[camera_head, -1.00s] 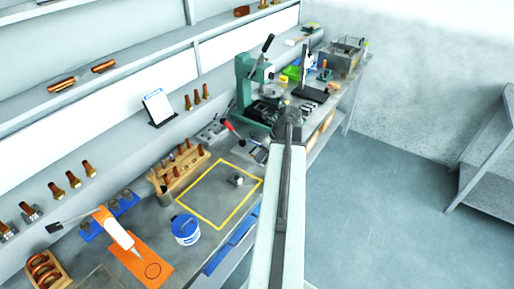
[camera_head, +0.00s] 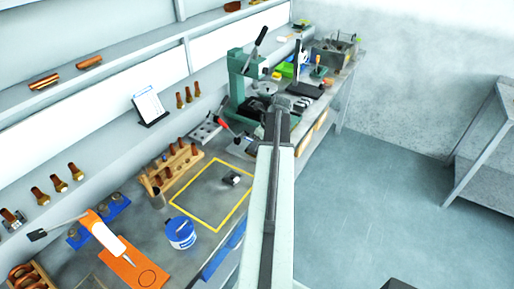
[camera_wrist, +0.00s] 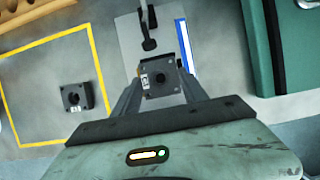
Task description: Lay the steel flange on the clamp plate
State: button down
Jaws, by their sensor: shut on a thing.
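My gripper (camera_wrist: 158,82) is shut on a square grey steel flange (camera_wrist: 160,75) with a dark round hole and a small white label. The flange is between the fingers, above the near end of a pale clamp plate (camera_wrist: 127,45); whether they touch cannot be told. A dark toggle clamp (camera_wrist: 147,25) stands on the plate, beyond the flange. In the head view its red handle (camera_head: 222,123) shows left of my arm, which hides much of the plate. A similar square part (camera_wrist: 76,97) lies inside the yellow outline, also in the head view (camera_head: 233,179).
A green press (camera_head: 240,85) stands beyond the clamp, its base close on the right in the wrist view (camera_wrist: 250,50). A wooden rack (camera_head: 170,168) stands left of the yellow outline (camera_head: 196,184). A blue tub (camera_head: 181,233) sits near the bench's front edge.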

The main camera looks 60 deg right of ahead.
jog(key=shift+s+f+b, duration=0.15)
jog(key=shift+f+b, duration=0.35)
jog(key=shift+b, duration=0.15)
jog(key=shift+a, duration=0.1)
jog(key=c, duration=0.6)
grip_release()
jog(key=shift+r+p, duration=0.5)
jog(key=shift+p, duration=0.2)
jog(key=p+v, duration=1.1)
jog(key=v, duration=0.1)
